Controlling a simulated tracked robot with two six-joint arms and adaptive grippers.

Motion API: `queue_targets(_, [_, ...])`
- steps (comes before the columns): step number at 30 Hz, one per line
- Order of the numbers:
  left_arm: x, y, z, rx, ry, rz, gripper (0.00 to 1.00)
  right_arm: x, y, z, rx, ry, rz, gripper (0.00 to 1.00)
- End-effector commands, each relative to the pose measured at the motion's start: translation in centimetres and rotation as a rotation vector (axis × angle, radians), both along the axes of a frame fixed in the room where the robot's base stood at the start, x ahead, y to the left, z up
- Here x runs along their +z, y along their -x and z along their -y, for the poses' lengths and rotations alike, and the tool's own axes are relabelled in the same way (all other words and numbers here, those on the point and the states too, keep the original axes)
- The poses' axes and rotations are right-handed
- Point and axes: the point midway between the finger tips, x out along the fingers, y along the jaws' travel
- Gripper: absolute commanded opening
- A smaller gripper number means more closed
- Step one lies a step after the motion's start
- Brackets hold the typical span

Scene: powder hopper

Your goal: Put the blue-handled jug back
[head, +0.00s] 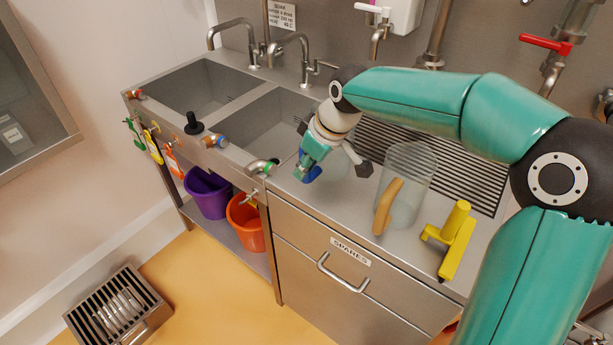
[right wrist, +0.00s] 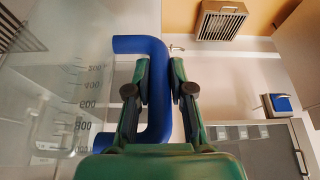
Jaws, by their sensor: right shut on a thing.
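My right gripper (head: 308,166) is over the front of the sink counter, its arm coming in from the right. It is shut on the blue handle (head: 312,175) of a clear jug (head: 338,178). The right wrist view shows the blue handle (right wrist: 157,105) between the fingers of the gripper (right wrist: 160,68). The jug's clear wall with printed graduations (right wrist: 85,105) is to the left there. In the head view the gripper hides part of the jug. I cannot tell whether its base touches the counter. My left gripper is not in view.
An orange-handled clear jug (head: 408,180) stands to the right by the ribbed drainer (head: 465,170), with a yellow tool (head: 452,240) beside it. Two sinks (head: 205,88) with taps are at left. Purple (head: 208,193) and orange (head: 245,222) buckets are on the shelf below.

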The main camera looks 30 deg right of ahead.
Motion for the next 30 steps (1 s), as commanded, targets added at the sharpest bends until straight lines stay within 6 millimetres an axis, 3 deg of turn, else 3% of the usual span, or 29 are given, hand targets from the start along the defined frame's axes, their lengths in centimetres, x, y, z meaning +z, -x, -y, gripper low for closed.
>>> queue_targets(6, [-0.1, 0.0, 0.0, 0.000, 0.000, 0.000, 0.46, -3.0, 0.0, 0.0, 0.000, 0.000, -0.002, 0.00])
queue_targets(17, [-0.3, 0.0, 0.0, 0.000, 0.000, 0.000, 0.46, -3.4, 0.0, 0.0, 0.001, 0.000, 0.000, 0.00])
queue_targets(18, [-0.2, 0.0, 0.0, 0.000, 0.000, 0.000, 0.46, -3.4, 0.0, 0.0, 0.001, 0.000, -0.001, 0.27])
queue_targets(21, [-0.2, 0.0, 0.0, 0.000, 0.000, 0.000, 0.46, -3.4, 0.0, 0.0, 0.001, 0.000, -0.001, 0.43])
queue_targets(22, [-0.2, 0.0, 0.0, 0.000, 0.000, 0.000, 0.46, -3.4, 0.0, 0.0, 0.001, 0.000, -0.001, 0.47])
queue_targets(30, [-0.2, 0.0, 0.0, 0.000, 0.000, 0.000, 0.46, -3.3, 0.0, -0.1, 0.001, 0.000, -0.001, 0.47])
